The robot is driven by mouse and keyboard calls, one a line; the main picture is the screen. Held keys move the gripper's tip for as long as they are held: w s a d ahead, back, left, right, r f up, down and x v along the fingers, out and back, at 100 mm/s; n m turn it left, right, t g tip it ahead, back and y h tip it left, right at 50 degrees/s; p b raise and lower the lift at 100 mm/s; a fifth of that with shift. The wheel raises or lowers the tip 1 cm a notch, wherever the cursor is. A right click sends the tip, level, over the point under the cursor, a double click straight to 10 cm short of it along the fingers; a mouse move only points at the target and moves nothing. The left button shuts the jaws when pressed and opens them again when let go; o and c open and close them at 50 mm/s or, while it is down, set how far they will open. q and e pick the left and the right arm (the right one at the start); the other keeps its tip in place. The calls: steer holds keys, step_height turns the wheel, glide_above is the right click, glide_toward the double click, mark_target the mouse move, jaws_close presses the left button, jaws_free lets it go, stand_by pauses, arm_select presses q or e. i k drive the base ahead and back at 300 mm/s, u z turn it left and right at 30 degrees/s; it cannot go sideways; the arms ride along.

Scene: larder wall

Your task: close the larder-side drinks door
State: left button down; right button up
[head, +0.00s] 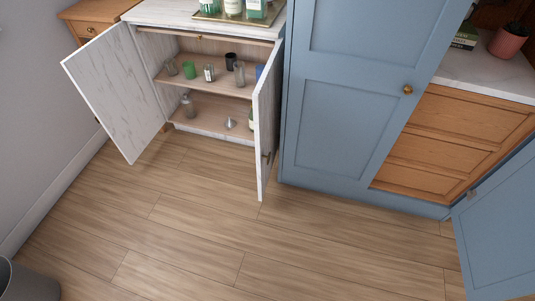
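The white marble-look drinks cabinet (220,14) stands at the back left with both its doors open. Its larder-side door (265,125) is the right one, beside the blue larder (340,90). This door stands swung well out into the room, seen nearly edge-on, with a small handle near its free edge. The other drinks door (118,92) is swung open to the left. Neither of my grippers is in view.
Glasses, cups and bottles stand on the drinks cabinet's shelves (205,88), with a tray (240,16) of bottles on top. A blue door (498,230) stands open at the lower right. A grey bin (28,284) stands lower left. The wooden floor (210,225) between is clear.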

mark_target(266, 95)
steer(key=k, duration=0.65)
steer(key=u, duration=0.9)
steer(key=i, duration=1.4)
steer(key=z, duration=0.35)
